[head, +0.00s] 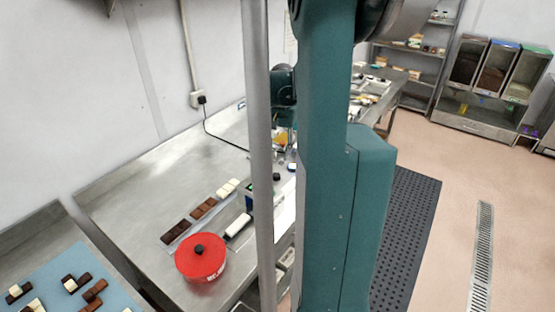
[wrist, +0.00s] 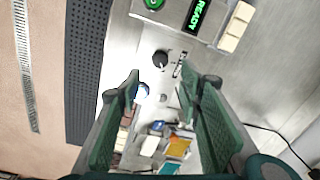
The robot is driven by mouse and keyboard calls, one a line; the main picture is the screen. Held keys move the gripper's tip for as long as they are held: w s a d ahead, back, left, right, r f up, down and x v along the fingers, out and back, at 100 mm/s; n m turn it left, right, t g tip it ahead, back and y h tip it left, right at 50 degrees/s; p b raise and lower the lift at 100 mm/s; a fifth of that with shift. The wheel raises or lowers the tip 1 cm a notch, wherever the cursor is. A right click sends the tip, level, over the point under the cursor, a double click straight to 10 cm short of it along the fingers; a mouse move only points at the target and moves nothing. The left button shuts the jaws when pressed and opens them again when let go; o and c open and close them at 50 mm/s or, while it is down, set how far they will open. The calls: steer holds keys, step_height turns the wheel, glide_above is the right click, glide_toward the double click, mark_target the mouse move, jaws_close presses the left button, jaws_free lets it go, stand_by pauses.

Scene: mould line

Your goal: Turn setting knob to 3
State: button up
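The setting knob (wrist: 160,58) is a small dark round knob on a pale panel in the wrist view. A lit green display reading READY (wrist: 197,15) and a round green button (wrist: 154,4) are near it at the top. The number the knob points to is too small to read. My gripper (wrist: 160,84) is open, its two green fingers apart with nothing held between them; the knob appears beyond the fingertips, and I see no contact. In the head view the column and arm hide most of the machine, and I cannot make out the knob clearly.
In the head view a red round tin (head: 202,262) with a black knob stands on the steel table (head: 130,195), beside chocolate bars (head: 203,208) and a white roller (head: 238,226). A blue mat (head: 55,285) with chocolate pieces lies left. Small items (wrist: 160,140) lie below the panel in the wrist view.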

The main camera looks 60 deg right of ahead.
steer(key=shift+r, duration=0.6)
stand_by(0.3)
steer(key=w+a+r+n+t+h+b, duration=0.1)
steer(key=w+a+r+n, duration=0.15)
steer(key=a, duration=1.05)
steer(key=w+a+r+n+t+b, duration=0.1)
steer(key=w+a+r+n, duration=0.2)
steer(key=a, duration=1.1)
steer(key=s+a+f+n+t+b, duration=0.1)
steer(key=s+a+n, duration=0.3)
steer(key=a, duration=0.8)
steer(key=s+a+f+n+t+b, duration=0.1)
steer(key=s+a+n, duration=0.4)
steer(key=a, duration=0.8)
steer(key=s+f+t, duration=0.1)
steer(key=t, duration=0.1)
steer(key=shift+s+a+f+t+y, duration=0.2)
steer(key=shift+a+t+y, duration=0.1)
steer(key=shift+y, duration=0.1)
